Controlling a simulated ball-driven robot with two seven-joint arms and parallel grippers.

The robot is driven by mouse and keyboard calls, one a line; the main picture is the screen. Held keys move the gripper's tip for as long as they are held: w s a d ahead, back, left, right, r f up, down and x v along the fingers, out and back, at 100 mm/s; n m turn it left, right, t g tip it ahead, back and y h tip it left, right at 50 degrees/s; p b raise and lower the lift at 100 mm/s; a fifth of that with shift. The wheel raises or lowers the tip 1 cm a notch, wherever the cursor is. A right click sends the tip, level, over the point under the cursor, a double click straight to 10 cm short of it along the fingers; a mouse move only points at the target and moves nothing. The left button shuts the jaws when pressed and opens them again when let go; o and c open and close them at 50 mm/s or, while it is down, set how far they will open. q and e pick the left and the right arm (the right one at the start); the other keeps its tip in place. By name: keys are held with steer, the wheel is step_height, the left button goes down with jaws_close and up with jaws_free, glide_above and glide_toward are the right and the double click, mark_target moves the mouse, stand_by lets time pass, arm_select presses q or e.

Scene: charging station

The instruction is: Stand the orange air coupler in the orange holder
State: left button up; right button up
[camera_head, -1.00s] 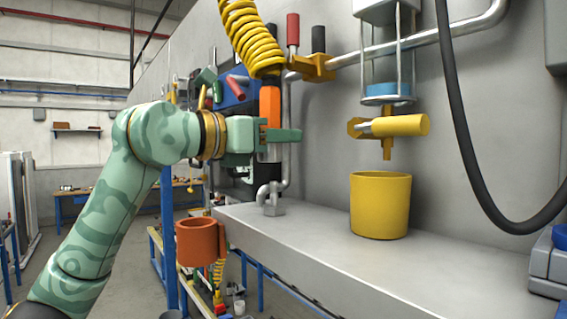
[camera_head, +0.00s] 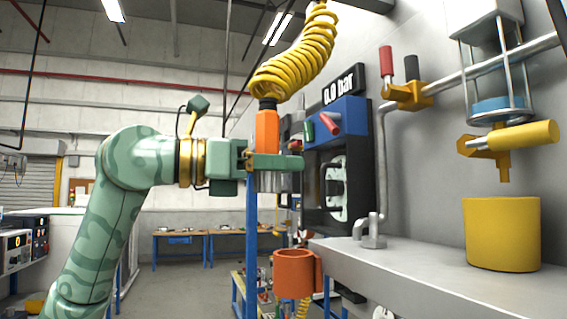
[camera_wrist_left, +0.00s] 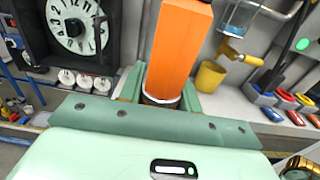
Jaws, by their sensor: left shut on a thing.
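The orange air coupler (camera_head: 267,132) is upright, with a coiled yellow hose rising from its top and a grey metal lower end. My left gripper (camera_head: 277,161) is shut on it. In the left wrist view the coupler (camera_wrist_left: 177,45) stands between the fingers, its lower end partly hidden by the gripper. The orange holder (camera_head: 293,275) is an open cup fixed at the left end of the grey shelf. In the head view the coupler is above the holder and a little left of it, well apart. My right gripper is not in view.
The grey shelf (camera_head: 400,275) carries a yellow cup (camera_head: 502,235) and a bent pipe fitting at its left end. A panel with a red-handled blue valve (camera_head: 338,120) and a gauge (camera_head: 336,188) stands behind. The space between coupler and holder looks clear.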

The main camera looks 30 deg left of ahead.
arm_select(q)
steer(key=w+a+p, duration=0.2)
steer(key=w+p, duration=0.1)
steer(key=w, duration=0.4)
stand_by(0.5)
